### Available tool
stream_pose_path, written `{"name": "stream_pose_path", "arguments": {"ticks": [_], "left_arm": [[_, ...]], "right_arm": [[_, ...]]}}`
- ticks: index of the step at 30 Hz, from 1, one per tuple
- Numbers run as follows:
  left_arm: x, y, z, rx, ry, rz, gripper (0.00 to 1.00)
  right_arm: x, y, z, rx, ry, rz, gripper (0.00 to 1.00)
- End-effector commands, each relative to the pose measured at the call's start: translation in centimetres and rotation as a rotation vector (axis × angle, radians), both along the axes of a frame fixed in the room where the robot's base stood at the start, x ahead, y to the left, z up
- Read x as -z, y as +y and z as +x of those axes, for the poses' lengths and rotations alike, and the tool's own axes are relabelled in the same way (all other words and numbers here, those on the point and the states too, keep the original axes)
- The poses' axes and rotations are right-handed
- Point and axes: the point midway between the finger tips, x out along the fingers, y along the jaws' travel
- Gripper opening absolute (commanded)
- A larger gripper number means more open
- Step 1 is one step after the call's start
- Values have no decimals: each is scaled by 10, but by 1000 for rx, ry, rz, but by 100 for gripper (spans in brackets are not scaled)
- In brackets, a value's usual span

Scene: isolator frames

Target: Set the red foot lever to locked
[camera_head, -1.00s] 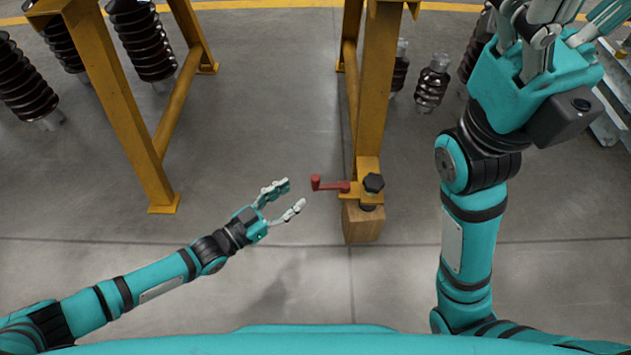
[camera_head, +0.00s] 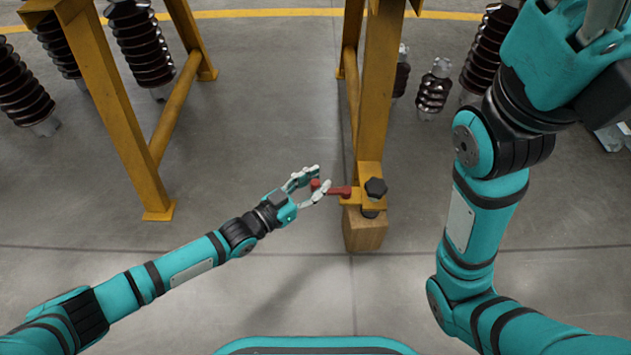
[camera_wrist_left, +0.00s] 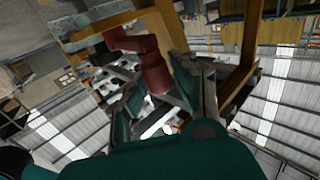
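The red foot lever (camera_head: 339,190) sticks out to the left from a yellow bracket low on the yellow frame leg (camera_head: 376,110). Its knob end points toward my left gripper (camera_head: 321,179). The fingers are apart, one on the far side and one on the near side of the knob, with the lever end between them. Whether they touch it I cannot tell. In the left wrist view the red lever (camera_wrist_left: 153,72) stands between the spread fingers. My right gripper is mostly cut off at the top right of the head view; its fingertips are hidden.
A black star knob (camera_head: 376,187) sits on the bracket beside the lever. A wooden block (camera_head: 364,231) stands under the leg. Another yellow frame leg (camera_head: 115,110) is at the left. Dark ribbed insulators (camera_head: 434,90) stand behind. The floor in front is clear.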

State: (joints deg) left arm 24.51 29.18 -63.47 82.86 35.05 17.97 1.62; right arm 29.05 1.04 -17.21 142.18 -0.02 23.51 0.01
Motion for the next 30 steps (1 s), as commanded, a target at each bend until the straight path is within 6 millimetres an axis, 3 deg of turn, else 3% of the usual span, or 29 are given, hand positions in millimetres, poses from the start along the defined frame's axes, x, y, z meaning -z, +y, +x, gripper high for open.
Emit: {"name": "stream_pose_path", "arguments": {"ticks": [1, 6, 30], "left_arm": [[0, 0, 0, 0, 0, 0, 19], [0, 0, 0, 0, 0, 0, 0], [1, 5, 1, -7, 2, 2, 0]], "right_arm": [[0, 0, 0, 0, 0, 0, 73], [0, 0, 0, 0, 0, 0, 73], [0, 0, 0, 0, -1, 1, 73]]}}
